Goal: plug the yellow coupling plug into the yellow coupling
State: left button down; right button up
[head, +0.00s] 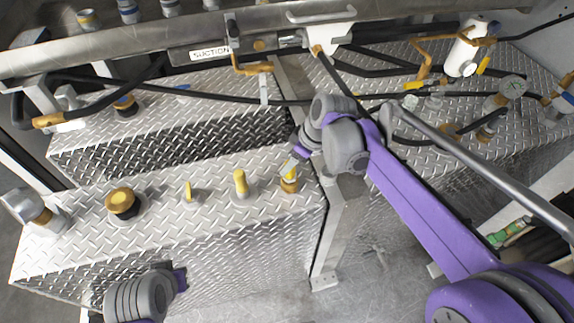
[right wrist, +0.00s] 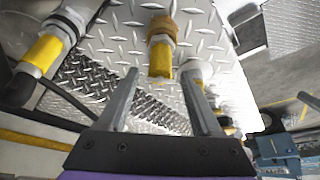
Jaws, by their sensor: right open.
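A brass fitting with a yellow band (head: 289,184) stands on the diamond-plate tank top near its right end. It looks like the yellow coupling or its plug; I cannot tell which. My right gripper (head: 291,165) is over it in the head view. In the right wrist view, the open right gripper (right wrist: 162,85) has a brass fitting with a white collar and yellow band (right wrist: 160,60) just beyond and between its fingertips. I see no grip on it. My left gripper (head: 180,280) is low at the left, its jaws not clear.
Other fittings on the tank top are a yellow cylinder (head: 240,183), a small yellow piece (head: 188,190) and a brass cap (head: 122,203). Black hoses (head: 210,95) and a metal rail (head: 130,55) run behind. A yellow-banded fitting (right wrist: 42,52) is at upper left in the right wrist view.

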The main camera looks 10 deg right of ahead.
jog(key=v, duration=0.7)
jog(key=s+d+f+m+t+h, duration=0.1)
jog(key=s+f+m, duration=0.3)
jog(key=s, duration=0.5)
jog(key=s+d+f+m+t+h, duration=0.1)
jog(key=s+f+m+h, duration=0.1)
jog(key=s+f+m, duration=0.3)
jog(key=s+f, duration=0.2)
jog(key=s, duration=0.2)
jog(key=shift+s+d, duration=0.15)
jog(key=shift+d, duration=0.05)
jog(key=shift+f, duration=0.15)
